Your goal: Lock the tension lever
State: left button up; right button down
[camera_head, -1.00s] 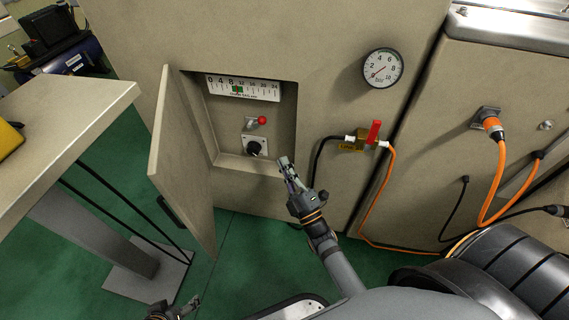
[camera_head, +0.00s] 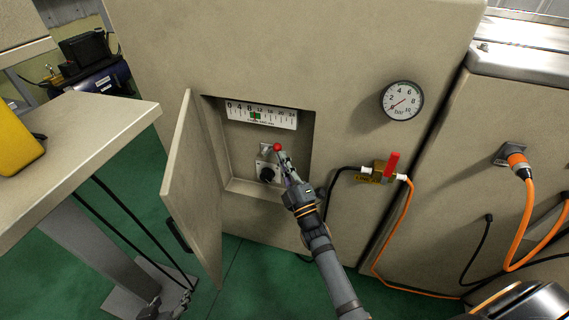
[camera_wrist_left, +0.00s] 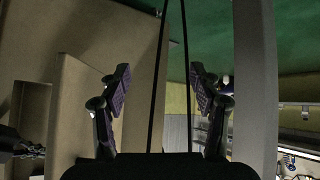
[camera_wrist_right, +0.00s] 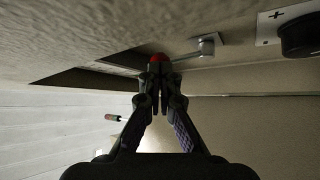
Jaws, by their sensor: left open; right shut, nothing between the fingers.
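The tension lever has a red ball knob (camera_head: 277,147) and sits in the cabinet recess, below the scale (camera_head: 262,116). My right gripper (camera_head: 281,158) is shut and empty, its tips right at the knob. In the right wrist view the knob (camera_wrist_right: 158,58) shows just beyond the closed fingertips (camera_wrist_right: 158,76), with the lever's metal arm (camera_wrist_right: 186,54) running right to a small plate. I cannot tell whether the tips touch it. My left gripper (camera_head: 184,296) is low at the left, away from the lever; its fingers (camera_wrist_left: 160,82) are open and empty in the left wrist view.
The recess door (camera_head: 194,190) stands open at left. A black knob (camera_head: 266,174) sits below the lever; it also shows in the right wrist view (camera_wrist_right: 302,38). A red-handled valve (camera_head: 391,164) and gauge (camera_head: 402,101) are to the right. A table (camera_head: 80,150) is at left.

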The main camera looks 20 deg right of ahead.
pick_arm(q)
jog(key=shift+s, duration=0.1)
jog(key=s+f+g+p, duration=0.1)
jog(key=s+f+g, duration=0.3)
jog(key=s, duration=0.3)
jog(key=shift+s+d+f, duration=0.15)
jog(key=shift+d+f, duration=0.1)
jog(key=shift+f, duration=0.05)
pick_arm(e)
jog(key=shift+r+n, duration=0.2)
jog(key=shift+n, duration=0.1)
pick_arm(q)
jog(key=shift+r+p, duration=0.2)
jog(key=shift+p, duration=0.3)
pick_arm(e)
jog(key=shift+g, duration=0.3)
pick_arm(q)
jog(key=shift+s+a+r+g, duration=0.1)
jog(key=shift+s+g, duration=0.15)
jog(key=shift+g, duration=0.05)
pick_arm(e)
jog(key=shift+r+y, duration=0.1)
jog(key=shift+y, duration=0.3)
pick_arm(q)
jog(key=shift+r, duration=0.1)
jog(key=shift+w+a+r+p, duration=0.1)
jog(key=shift+w+r+p, duration=0.1)
jog(key=shift+p, duration=0.2)
pick_arm(e)
jog(key=shift+a, duration=0.1)
